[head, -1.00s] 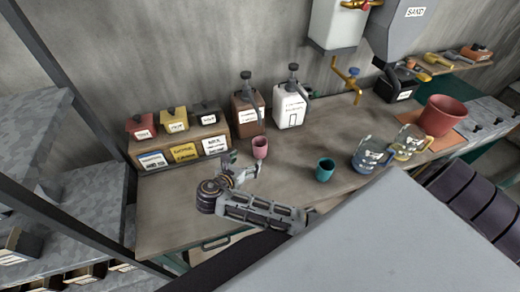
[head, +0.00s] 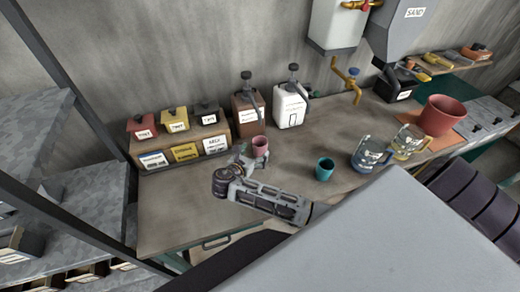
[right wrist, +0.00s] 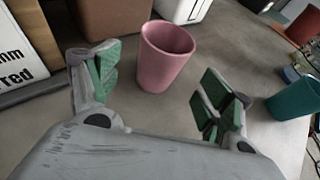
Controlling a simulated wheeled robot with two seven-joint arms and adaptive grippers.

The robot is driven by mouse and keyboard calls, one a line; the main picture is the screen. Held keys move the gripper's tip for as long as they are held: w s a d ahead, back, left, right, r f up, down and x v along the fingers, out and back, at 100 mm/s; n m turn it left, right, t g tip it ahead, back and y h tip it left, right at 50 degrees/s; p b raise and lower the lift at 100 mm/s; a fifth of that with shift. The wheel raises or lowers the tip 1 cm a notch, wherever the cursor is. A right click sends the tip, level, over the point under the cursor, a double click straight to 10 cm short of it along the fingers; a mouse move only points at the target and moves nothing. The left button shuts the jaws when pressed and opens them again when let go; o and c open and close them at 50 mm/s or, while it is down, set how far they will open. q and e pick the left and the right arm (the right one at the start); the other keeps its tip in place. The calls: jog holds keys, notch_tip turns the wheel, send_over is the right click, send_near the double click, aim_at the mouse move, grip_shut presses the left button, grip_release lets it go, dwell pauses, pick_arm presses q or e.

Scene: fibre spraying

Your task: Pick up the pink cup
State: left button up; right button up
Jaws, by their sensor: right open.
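The pink cup (head: 260,145) stands upright on the workbench, in front of the brown and white jugs. My right gripper (head: 252,160) is at its near side. In the right wrist view the pink cup (right wrist: 165,55) stands just beyond and between the open green-padded fingers of my right gripper (right wrist: 158,88), nearer the left finger. The gripper is open and holds nothing; I see no clear contact with the cup. My left gripper is not in view.
A teal cup (head: 325,169) stands to the right, with a blue-handled glass jug (head: 369,156) beyond it. A brown jug (head: 247,108) and a white jug (head: 291,106) stand behind. A box rack (head: 222,155) is at left. The bench front (head: 180,215) is clear.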

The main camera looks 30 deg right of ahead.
aim_at(258, 151)
jog(key=shift+w+d, duration=0.1)
jog(key=shift+f+p+x, duration=0.25)
jog(key=shift+p+x, duration=0.35)
jog(key=shift+x, duration=1.9)
jog(key=shift+c, duration=0.5)
jog(key=c, duration=1.2)
jog(key=shift+o, duration=0.2)
jog(key=shift+s+r, duration=0.25)
jog(key=shift+r, duration=0.1)
jog(key=shift+r+b, duration=0.6)
jog(key=shift+r, duration=2.55)
jog(key=s+a+b, duration=0.1)
jog(key=s+a, duration=0.1)
jog(key=s, duration=0.7)
jog(key=s+a+b, duration=0.1)
jog(key=s+a, duration=0.1)
jog(key=s, duration=0.8)
jog(key=shift+a, duration=0.4)
